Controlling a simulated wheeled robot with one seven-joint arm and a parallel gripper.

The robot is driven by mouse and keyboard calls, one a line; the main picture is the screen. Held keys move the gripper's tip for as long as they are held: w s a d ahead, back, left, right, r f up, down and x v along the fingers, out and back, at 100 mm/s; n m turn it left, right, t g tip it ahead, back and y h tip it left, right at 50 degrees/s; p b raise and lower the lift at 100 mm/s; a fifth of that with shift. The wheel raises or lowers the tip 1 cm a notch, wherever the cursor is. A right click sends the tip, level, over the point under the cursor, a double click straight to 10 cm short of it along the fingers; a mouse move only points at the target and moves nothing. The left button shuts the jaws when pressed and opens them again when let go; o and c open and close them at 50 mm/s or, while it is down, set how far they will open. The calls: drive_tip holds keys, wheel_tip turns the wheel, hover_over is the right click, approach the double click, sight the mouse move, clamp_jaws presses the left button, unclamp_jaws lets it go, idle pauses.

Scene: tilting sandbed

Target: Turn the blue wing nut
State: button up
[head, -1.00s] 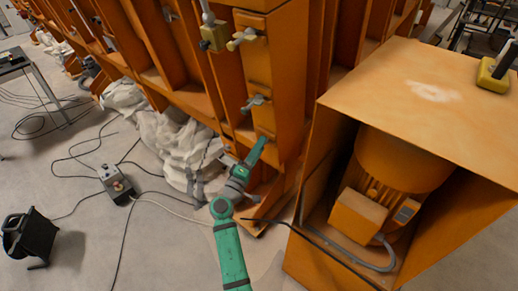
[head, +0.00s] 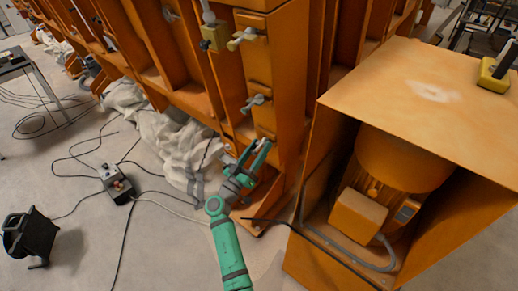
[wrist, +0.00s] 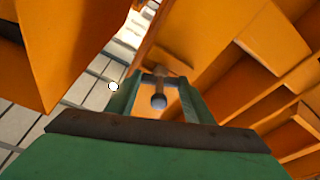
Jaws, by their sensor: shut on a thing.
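In the wrist view, the wing nut (wrist: 159,101) shows a blue-grey rounded tip and a brownish upper part, against an orange surface. It lies between the two green fingers of my gripper (wrist: 160,84), which is shut on it. In the head view, my gripper (head: 257,153) is at the lower end of the orange upright (head: 262,72), with both fingers showing side by side. The wing nut there is hidden or too small to make out.
Two grey wing-shaped fasteners sit higher on the upright, one near the top (head: 242,38) and one midway (head: 255,102). An orange motor housing (head: 410,75) stands close on the right. White cloth (head: 172,138) and cables lie on the floor to the left.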

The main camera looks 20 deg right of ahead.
drive_tip(key=shift+m+g, duration=0.3)
drive_tip(key=shift+m, duration=1)
drive_tip(key=shift+f, duration=0.1)
drive_tip(key=o, duration=1.1)
drive_tip(key=shift+c, duration=0.2)
drive_tip(key=v, duration=1)
drive_tip(key=shift+a+f, duration=0.3)
drive_tip(key=shift+s, duration=0.1)
